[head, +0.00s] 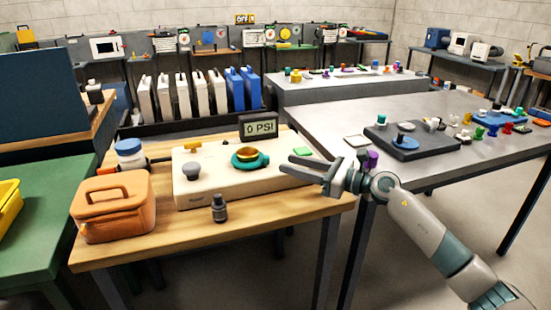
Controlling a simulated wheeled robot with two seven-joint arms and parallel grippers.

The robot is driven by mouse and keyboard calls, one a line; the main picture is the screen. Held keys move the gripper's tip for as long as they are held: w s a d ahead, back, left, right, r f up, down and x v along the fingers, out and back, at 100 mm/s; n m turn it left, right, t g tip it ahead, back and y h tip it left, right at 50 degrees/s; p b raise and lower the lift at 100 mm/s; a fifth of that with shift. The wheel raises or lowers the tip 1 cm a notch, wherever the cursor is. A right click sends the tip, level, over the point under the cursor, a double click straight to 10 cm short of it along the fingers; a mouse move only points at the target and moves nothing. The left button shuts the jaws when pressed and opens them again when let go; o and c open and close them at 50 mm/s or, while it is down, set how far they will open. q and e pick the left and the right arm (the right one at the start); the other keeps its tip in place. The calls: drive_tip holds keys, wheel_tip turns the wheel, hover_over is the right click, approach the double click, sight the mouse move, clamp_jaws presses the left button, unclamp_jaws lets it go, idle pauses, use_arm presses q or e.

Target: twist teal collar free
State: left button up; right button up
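The teal collar (250,159) is a ring with a yellowish centre. It sits on top of a cream box-shaped unit (230,190) on the wooden table. My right gripper (287,164) comes in from the right with its fingers pointing left toward the collar. Its two fingers are apart with nothing seen between them, and a small gap shows between fingertips and collar. The fingers overlap the right end of the unit in the picture. My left gripper is not in view.
A 0 PSI display (260,128) stands behind the unit. An orange case (113,205), a blue-capped jar (131,155) and a small dark bottle (219,208) stand around it. The wooden table's front right is bare. A grey table (330,125) with small parts is at right.

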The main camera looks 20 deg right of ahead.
sight(275, 169)
drive_tip(key=shift+x, duration=3)
drive_tip(key=shift+c, duration=0.7)
drive_tip(key=shift+f, duration=0.1)
clamp_jaws()
